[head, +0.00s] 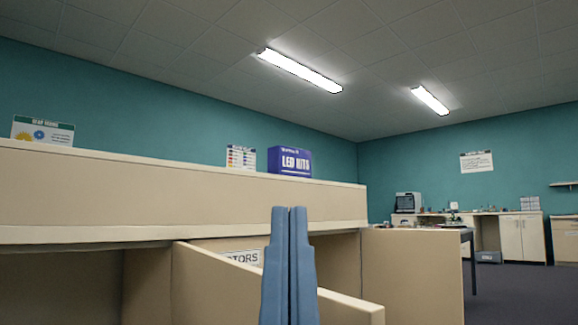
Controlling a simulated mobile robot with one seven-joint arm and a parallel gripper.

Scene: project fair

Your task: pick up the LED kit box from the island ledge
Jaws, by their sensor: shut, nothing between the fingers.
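The LED kit box (290,161) is a blue-purple box with white "LED KITS" lettering. It stands upright on top of the island ledge (150,195), a long beige raised shelf, towards its right end. My gripper (289,209) shows at the bottom middle as two blue fingers pointing up, pressed together and empty. The gap in depth between gripper and box cannot be told.
Beige partition panels (415,270) stand below the ledge, one with a partly hidden sign (242,257). Posters hang on the teal wall behind. A counter with cabinets (520,236) and equipment stands at the far right. Dark open floor (525,290) lies at the lower right.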

